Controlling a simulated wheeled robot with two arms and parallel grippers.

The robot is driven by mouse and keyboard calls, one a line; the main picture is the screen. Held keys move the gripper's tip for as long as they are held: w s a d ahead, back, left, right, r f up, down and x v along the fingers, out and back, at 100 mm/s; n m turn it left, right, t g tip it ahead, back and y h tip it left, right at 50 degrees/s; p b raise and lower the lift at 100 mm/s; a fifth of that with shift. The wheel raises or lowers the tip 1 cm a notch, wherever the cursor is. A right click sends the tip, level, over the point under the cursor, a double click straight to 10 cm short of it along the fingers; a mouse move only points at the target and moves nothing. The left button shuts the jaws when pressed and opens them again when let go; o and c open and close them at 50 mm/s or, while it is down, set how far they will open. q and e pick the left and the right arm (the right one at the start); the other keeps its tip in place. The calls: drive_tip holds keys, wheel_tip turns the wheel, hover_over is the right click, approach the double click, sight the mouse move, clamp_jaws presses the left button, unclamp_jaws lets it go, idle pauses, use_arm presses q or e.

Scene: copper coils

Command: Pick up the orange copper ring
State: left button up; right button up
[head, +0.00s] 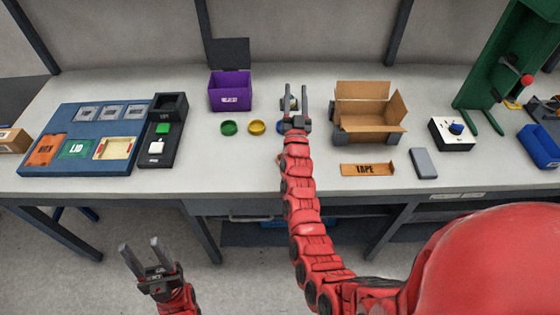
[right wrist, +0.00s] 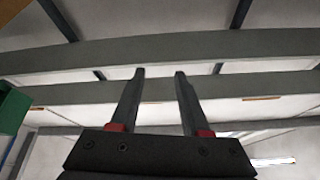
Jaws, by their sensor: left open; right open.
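A green ring (head: 229,127) and a yellow-orange ring (head: 256,127) lie flat on the table, side by side. A bit of blue (head: 280,125) shows beside my right gripper, mostly hidden; I cannot tell if it is another ring. No clearly orange copper ring shows apart from the yellow-orange one. My right gripper (head: 296,93) is open and appears over the table, right of the yellow-orange ring, its fingers pointing away. In the right wrist view its fingers (right wrist: 158,78) are apart with nothing between them. My left gripper (head: 142,248) is open and empty, low in front of the table.
A purple box (head: 230,97) stands behind the rings. A blue tray (head: 60,165) and a black unit (head: 160,150) are at left. The table front between them is clear.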

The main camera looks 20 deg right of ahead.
drive_tip(key=w+a+n+g+y, duration=0.2)
drive_tip(key=w+g+y, duration=0.15)
drive_tip(key=w, duration=0.65)
drive_tip(key=w+a+r+n+g+y, duration=0.2)
drive_tip(key=w+a+n+g+y, duration=0.2)
drive_tip(key=a+n+g+y, duration=0.25)
drive_tip(key=s+d+f+n+g+h+b, duration=0.15)
drive_tip(key=s+n+g, duration=0.35)
drive_tip(key=s, duration=0.7)
drive_tip(key=s+f+n+g+h+p, duration=0.1)
drive_tip(key=s+n+g+h, duration=0.1)
drive_tip(key=s+g, duration=0.7)
drive_tip(key=f+p, duration=0.1)
drive_tip(key=f, duration=0.3)
drive_tip(key=s+f+t+p, duration=0.1)
drive_tip(key=f, duration=0.3)
drive_tip(key=s+f+t+p, duration=0.1)
drive_tip(key=f, duration=0.3)
drive_tip(key=shift+a+f+y+p, duration=0.15)
drive_tip(key=shift+a+y+p, duration=0.05)
drive_tip(key=shift+y+p, duration=0.15)
drive_tip(key=f, duration=0.2)
drive_tip(key=f+p, duration=0.1)
drive_tip(key=f, duration=0.1)
drive_tip(key=shift+w+d+f+p, duration=0.1)
drive_tip(key=shift+w+f+p, duration=0.1)
drive_tip(key=shift+f+p, duration=0.1)
drive_tip(key=shift+d+f, duration=0.1)
drive_tip(key=shift+f, duration=0.1)
clamp_jaws()
